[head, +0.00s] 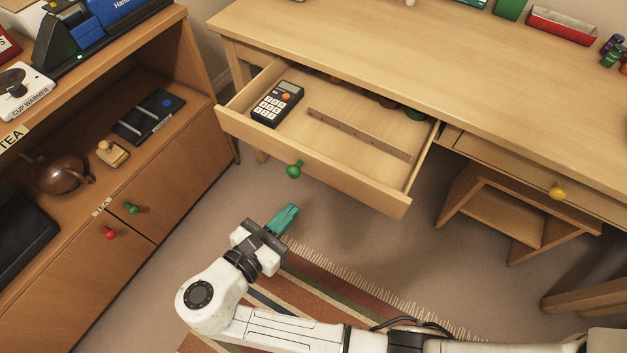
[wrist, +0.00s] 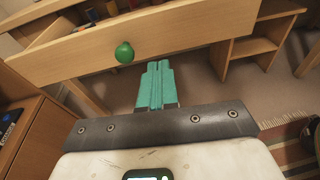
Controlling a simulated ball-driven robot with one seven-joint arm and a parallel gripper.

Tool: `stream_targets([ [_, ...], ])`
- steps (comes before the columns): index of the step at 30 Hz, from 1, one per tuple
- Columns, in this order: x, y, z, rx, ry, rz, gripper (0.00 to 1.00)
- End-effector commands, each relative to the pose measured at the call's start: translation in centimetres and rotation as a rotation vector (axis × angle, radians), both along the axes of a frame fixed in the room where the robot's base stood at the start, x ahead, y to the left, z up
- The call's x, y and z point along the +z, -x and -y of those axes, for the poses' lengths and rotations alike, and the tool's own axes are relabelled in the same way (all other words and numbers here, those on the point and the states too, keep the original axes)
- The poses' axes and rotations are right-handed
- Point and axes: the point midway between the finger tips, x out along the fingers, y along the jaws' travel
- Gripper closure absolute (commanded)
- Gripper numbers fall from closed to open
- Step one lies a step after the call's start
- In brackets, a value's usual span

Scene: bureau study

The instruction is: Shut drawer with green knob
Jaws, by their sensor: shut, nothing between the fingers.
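The desk drawer (head: 330,168) with the green knob (head: 294,170) is pulled well out from the desk. A calculator (head: 276,104) and a long wooden strip (head: 358,134) lie in it. My gripper (head: 291,209) has teal fingers, shut and empty. It is in front of the drawer, below the knob in the picture, and apart from it. In the wrist view the drawer front (wrist: 180,38) and its green knob (wrist: 124,53) lie ahead, with the knob to the left of my fingertips (wrist: 157,66).
A desk drawer with a yellow knob (head: 557,190) is at the right. A cabinet at the left has a small door with another green knob (head: 131,208) and one with a red knob (head: 109,232). A striped rug (head: 330,300) lies on the floor. Floor before the drawer is clear.

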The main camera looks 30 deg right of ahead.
Motion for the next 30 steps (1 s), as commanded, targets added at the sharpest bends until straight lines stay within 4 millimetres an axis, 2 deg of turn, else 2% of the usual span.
stream_targets([
  [1,-0.7,0.0,-1.6,0.030,0.053,0.014,1.00],
  [4,0.1,0.4,-3.5,0.063,0.135,0.034,1.00],
  [7,0.6,0.6,-4.5,0.076,0.175,0.046,1.00],
  [10,0.9,0.6,-4.5,0.078,0.187,0.050,1.00],
  [23,0.8,-0.4,-2.2,0.074,0.184,0.049,1.00],
  [30,0.7,-2.5,2.2,0.073,0.182,0.049,1.00],
])
